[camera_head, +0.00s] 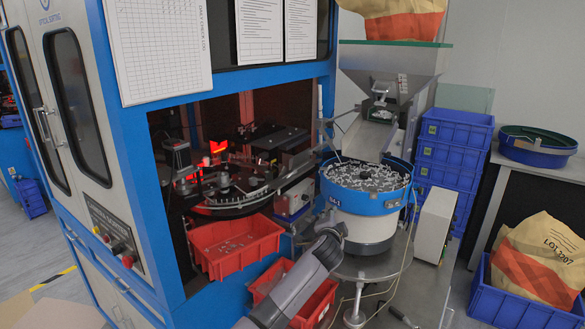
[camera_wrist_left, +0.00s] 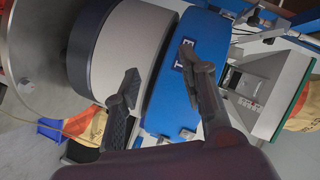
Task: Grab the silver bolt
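Many small silver bolts (camera_head: 368,176) lie in a heap in the blue-rimmed feeder bowl (camera_head: 376,206) in the head view. No single bolt stands out. My left gripper (camera_head: 332,224) is at the front left side of the bowl, below its rim, partly hidden behind its own wrist. In the left wrist view my left gripper (camera_wrist_left: 160,72) has its two dark fingers spread apart, with nothing between them. The blue band of the bowl (camera_wrist_left: 180,85) is behind the fingers; I cannot tell whether they touch it. The bolts do not show in that view. My right gripper is not in view.
A metal hopper (camera_head: 385,65) with a chute stands above the bowl. Red bins (camera_head: 237,246) are left of the bowl, in front of the machine's open bay. Stacked blue crates (camera_head: 455,135) and a grey-white box (camera_head: 434,227) are to its right. A cable lies on the metal table (camera_head: 420,285).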

